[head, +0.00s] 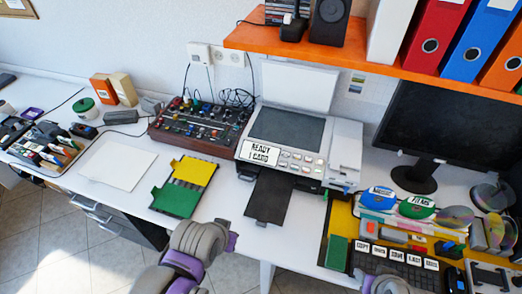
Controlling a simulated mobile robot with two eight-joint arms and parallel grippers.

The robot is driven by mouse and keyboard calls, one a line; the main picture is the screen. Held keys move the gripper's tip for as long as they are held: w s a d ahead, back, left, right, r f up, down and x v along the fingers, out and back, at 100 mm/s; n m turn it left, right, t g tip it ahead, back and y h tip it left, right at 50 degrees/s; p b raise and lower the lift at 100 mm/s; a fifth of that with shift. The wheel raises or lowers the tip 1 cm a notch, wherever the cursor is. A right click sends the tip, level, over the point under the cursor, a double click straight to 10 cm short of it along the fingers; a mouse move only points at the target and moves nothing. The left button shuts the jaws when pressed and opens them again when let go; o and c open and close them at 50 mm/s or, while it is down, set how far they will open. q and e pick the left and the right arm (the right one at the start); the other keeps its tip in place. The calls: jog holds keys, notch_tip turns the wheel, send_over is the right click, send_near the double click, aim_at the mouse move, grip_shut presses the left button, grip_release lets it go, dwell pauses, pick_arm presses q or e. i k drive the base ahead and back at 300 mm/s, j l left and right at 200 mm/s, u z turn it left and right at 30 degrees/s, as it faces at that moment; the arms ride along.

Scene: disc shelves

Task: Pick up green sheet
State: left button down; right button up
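A flat green sheet (175,201) lies on the white desk left of centre, at the near end of a folder-like piece with a yellow part (196,168) and grey strips between. A second, smaller green piece (336,252) stands or lies at the left edge of the yellow area near the keyboard; I cannot tell its thickness. Grey and purple links of my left arm show at the bottom centre, just right of and below the green sheet. A little of my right arm shows at the bottom right. No fingertips of either gripper are visible.
A printer (288,140) with a dark output tray (268,198) stands right of the folder. A mixer (200,125) is behind it, and a white sheet (118,163) lies to the left. An orange shelf (300,50) overhangs the right side. The keyboard (395,267) and discs crowd the right.

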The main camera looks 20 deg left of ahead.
aim_at(175, 199)
jog(key=u, duration=1.75)
jog(key=i+j, duration=0.15)
jog(key=j, duration=0.2)
jog(key=i+j, duration=0.1)
jog(key=j, duration=0.25)
jog(key=i+j, duration=0.15)
jog(key=j, duration=0.25)
jog(key=i+j, duration=0.15)
jog(key=j, duration=0.2)
jog(key=i+j+z, duration=0.1)
jog(key=j, duration=0.25)
